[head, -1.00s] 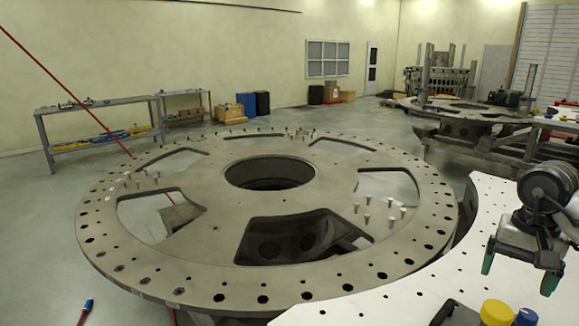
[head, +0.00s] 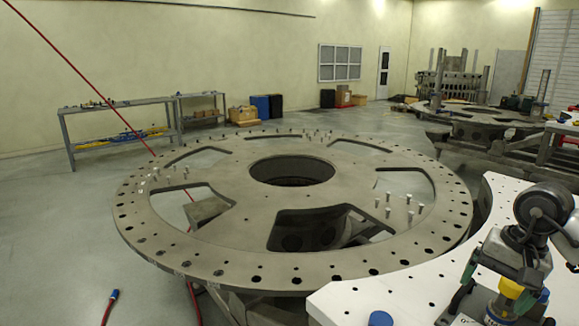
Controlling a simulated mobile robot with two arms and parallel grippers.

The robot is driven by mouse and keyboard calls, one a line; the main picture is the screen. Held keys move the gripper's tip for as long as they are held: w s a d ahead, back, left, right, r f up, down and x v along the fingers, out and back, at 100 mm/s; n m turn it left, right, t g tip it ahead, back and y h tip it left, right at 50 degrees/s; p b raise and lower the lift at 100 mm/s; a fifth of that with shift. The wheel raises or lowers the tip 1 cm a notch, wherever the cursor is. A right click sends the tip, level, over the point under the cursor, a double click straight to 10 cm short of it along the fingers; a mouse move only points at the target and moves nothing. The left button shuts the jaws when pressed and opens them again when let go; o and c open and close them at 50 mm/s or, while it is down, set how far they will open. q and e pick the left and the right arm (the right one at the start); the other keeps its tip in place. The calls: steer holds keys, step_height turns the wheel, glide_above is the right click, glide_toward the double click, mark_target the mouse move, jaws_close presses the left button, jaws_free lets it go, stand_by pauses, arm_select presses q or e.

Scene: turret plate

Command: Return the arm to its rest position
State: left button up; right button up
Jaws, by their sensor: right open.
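My right arm reaches in from the right edge. Its gripper (head: 492,302) points down over the white worktable (head: 440,262), its dark green-tipped fingers spread apart with nothing seen held. A yellow-topped item (head: 510,288) shows between or behind the fingers; I cannot tell whether they touch it. My left gripper is not in view. The big round grey turret plate (head: 232,228) lies flat beyond the table, with a central hole, several cutouts and rim holes. Several small upright pins (head: 388,212) stand on it.
A blue round cap (head: 380,318) sits at the table's front edge, and another blue item (head: 543,296) is beside the gripper. A red cable (head: 75,70) crosses the left side. A workbench (head: 115,125) stands at the back left. The left floor is mostly clear.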

steer(key=s+a+m+t+y, duration=0.25)
steer(key=a+m+y, duration=1.05)
steer(key=a, duration=1.3)
steer(key=d+f+n+t+h, duration=0.5)
steer(key=n+t+h, duration=0.2)
steer(key=n, duration=1.1)
steer(key=d+f+n+t+h, duration=0.5)
steer(key=n+t+h, duration=0.2)
steer(key=n, duration=1)
steer(key=s+d+f+m+g, duration=0.1)
steer(key=s+f+m+g, duration=0.6)
steer(key=s, duration=0.4)
steer(key=s+f+m+g, duration=0.5)
steer(key=s+f+g, duration=0.2)
steer(key=s+f, duration=0.35)
step_height(320, 180, down, 25)
steer(key=s, duration=0.1)
steer(key=s+d+f+g+h, duration=0.1)
steer(key=s+d+f+g, duration=0.1)
steer(key=s+f, duration=1.3)
steer(key=shift+s+d+f, duration=0.3)
steer(key=shift+s+d, duration=0.25)
